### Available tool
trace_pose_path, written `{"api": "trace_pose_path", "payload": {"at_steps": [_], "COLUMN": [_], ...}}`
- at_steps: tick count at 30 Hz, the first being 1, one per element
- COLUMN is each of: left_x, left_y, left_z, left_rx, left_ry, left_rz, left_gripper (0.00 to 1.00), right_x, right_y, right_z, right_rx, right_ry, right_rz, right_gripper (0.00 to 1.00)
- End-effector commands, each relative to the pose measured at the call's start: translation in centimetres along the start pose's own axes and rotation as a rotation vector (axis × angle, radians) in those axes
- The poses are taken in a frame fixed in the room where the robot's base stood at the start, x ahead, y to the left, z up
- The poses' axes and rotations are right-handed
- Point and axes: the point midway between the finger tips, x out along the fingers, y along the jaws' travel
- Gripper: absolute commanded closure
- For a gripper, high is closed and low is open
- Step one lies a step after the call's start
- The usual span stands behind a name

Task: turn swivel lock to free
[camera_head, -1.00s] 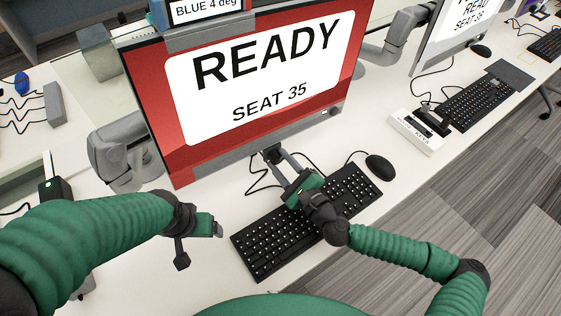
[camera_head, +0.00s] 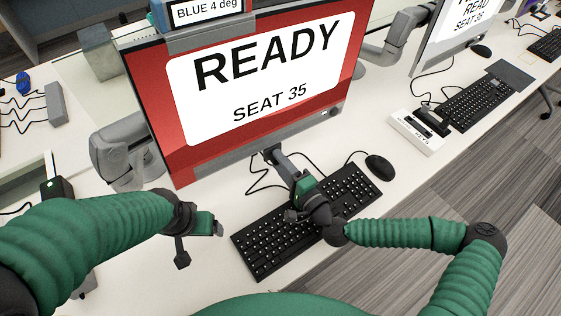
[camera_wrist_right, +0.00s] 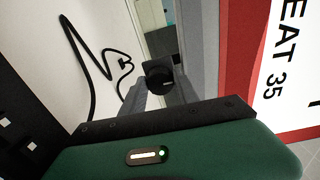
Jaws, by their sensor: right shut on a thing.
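The swivel lock is a small dark knob (camera_wrist_right: 160,78) with a short pale mark on its face in the right wrist view. It sits at the lower edge of the red READY monitor (camera_head: 178,130). My right gripper (camera_head: 273,156) reaches up to that edge from over the keyboard. Its two grey fingers are closed on the knob's sides, and its fingertips in the wrist view (camera_wrist_right: 161,90) flank the knob. In the head view the fingers hide most of the knob. My left gripper (camera_head: 213,228) hangs over the desk left of the keyboard, away from the lock; its jaw gap is unclear.
A black keyboard (camera_head: 258,247) lies under my right gripper, with a mouse (camera_head: 380,168) to its right. Loose cable lies below the monitor. A white key box (camera_head: 415,134) stands farther right. Bare desk shows between the mouse and the box.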

Motion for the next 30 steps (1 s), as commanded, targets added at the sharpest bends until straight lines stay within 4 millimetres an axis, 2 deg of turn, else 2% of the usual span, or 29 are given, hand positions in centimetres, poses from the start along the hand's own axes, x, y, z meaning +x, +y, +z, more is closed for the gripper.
{"api": "trace_pose_path", "payload": {"at_steps": [1, 20, 21, 25, 30], "left_x": [0.0, -0.04, -0.04, -0.04, -0.07], "left_y": [0.0, 0.0, 0.0, 0.0, 0.0], "left_z": [0.0, -0.01, -0.01, -0.01, -0.02], "left_rx": [0.0, 0.0, 0.0, 0.0, 0.0], "left_ry": [0.0, 0.0, 0.0, 0.0, 0.0], "left_rz": [0.0, 0.0, 0.0, 0.0, 0.0], "left_gripper": [0.2, 0.2, 0.2, 0.2, 0.2], "right_x": [-0.12, -0.14, -0.15, -0.12, -0.08], "right_y": [0.52, 0.64, 0.64, 0.53, 0.36], "right_z": [0.27, 0.29, 0.29, 0.25, 0.16], "right_rx": [-0.012, -0.058, -0.058, -0.059, -0.06], "right_ry": [-0.008, -0.008, -0.008, -0.007, -0.004], "right_rz": [0.012, 0.014, 0.014, 0.011, 0.007], "right_gripper": [1.0, 1.0, 0.6, 0.43, 0.42]}}
